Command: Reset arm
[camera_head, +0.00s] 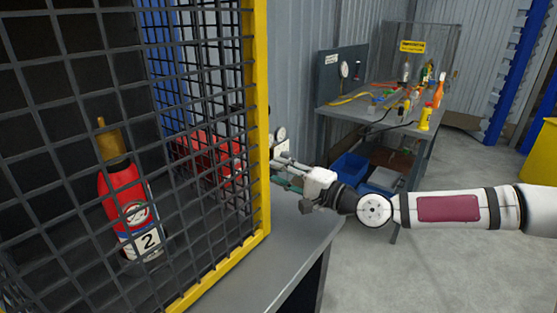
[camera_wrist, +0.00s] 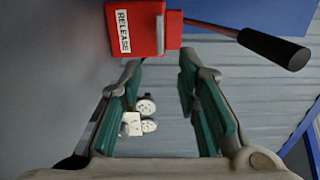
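My gripper (camera_head: 281,172) is at the right edge of the yellow-framed cage in the head view, with my arm reaching in from the right. In the wrist view my gripper (camera_wrist: 160,75) has its two teal-padded fingers apart, with nothing held between them. A red box labelled RELEASE (camera_wrist: 134,28) is beyond the fingertips at the top. A dark lever handle (camera_wrist: 275,46) extends from it to the right. Small round gauges (camera_wrist: 146,107) show in the gap between the fingers, farther off.

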